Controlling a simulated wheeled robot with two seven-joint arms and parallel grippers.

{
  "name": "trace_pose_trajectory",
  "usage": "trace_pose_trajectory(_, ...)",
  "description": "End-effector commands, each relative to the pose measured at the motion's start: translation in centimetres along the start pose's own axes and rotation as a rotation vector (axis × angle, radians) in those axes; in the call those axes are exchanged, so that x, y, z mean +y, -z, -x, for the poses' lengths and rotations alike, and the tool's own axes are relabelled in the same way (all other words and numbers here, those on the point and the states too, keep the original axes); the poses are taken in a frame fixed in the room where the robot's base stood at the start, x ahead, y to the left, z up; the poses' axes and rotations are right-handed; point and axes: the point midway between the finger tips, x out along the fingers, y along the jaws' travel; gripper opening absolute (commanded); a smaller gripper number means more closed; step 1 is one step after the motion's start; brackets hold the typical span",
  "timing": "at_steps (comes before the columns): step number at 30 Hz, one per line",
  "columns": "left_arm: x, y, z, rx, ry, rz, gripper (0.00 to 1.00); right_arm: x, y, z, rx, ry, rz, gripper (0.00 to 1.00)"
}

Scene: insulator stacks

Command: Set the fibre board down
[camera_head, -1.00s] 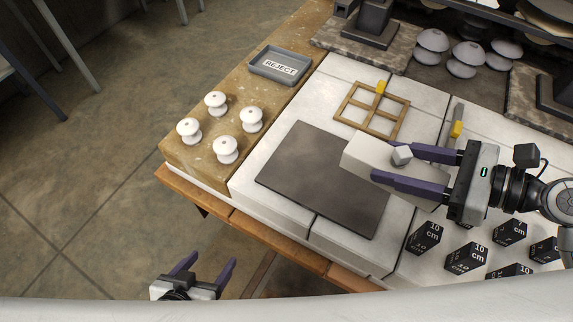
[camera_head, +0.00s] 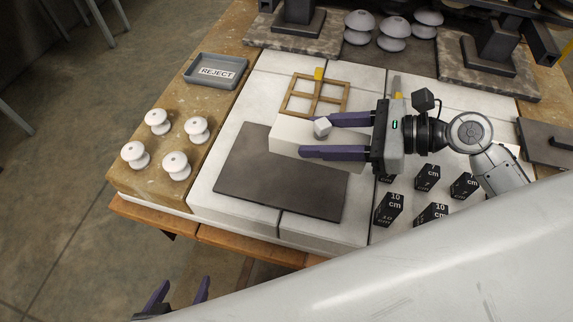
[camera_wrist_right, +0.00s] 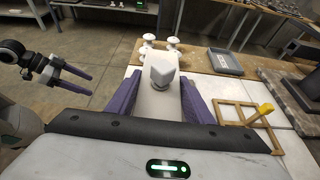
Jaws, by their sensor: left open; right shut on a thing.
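The fibre board (camera_head: 283,139) is a pale, flat slab with a small light knob on top. My right gripper (camera_head: 325,137) is shut on it, one finger along each long side. The board overlaps the upper right edge of a dark flat plate (camera_head: 270,180) in the head view; I cannot tell how high it is above it. In the right wrist view the knob (camera_wrist_right: 161,72) stands upright between the fingers. My left gripper (camera_head: 180,292) is open and empty beyond the table's front edge, partly cut off.
A wooden frame (camera_head: 291,103) with a yellow tab lies just behind the board. Several white insulators (camera_head: 176,165) and a REJECT tray (camera_head: 217,71) are at left. Black marked cubes (camera_head: 389,210) stand at right. Insulator stacks and dark stands are at the back.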

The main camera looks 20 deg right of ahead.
Motion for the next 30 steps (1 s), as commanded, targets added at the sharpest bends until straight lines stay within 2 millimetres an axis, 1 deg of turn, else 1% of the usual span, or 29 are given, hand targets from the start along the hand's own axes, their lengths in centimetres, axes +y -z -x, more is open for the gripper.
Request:
trace_pose_trajectory(9,-0.1,-1.7,-0.9,-0.012,0.0,0.002,0.68,-2.2,-0.2,-5.8,0.004,-0.011,0.012,0.21)
trace_pose_trajectory(12,-0.1,-1.9,-1.1,-0.014,0.0,0.002,0.68,-2.8,-0.1,-7.0,0.012,-0.011,0.018,0.21)
trace_pose_trajectory(14,-0.1,-2.0,-1.2,-0.014,0.0,0.002,0.68,-3.0,-0.1,-7.5,0.015,-0.01,0.02,0.21)
trace_pose_trajectory(17,-0.1,-2.2,-1.4,-0.014,0.0,0.003,0.68,-3.1,0.9,-8.3,0.02,-0.01,0.019,0.21)
trace_pose_trajectory(21,-0.1,-2.7,-1.9,-0.014,0.0,0.003,0.68,-3.1,3.5,-9.3,0.02,-0.01,0.015,0.21)
trace_pose_trajectory(24,-0.1,-2.9,-2.1,-0.014,-0.001,0.003,0.68,-3.1,4.9,-9.9,0.02,-0.01,0.017,0.21)
trace_pose_trajectory(28,-0.1,-3.0,-2.2,-0.014,-0.001,0.003,0.68,-3.2,5.9,-10.2,0.018,-0.009,0.019,0.21)
trace_pose_trajectory(30,-0.1,-3.2,-2.4,-0.013,-0.001,0.003,0.68,-3.2,6.8,-10.6,0.019,-0.009,0.016,0.21)
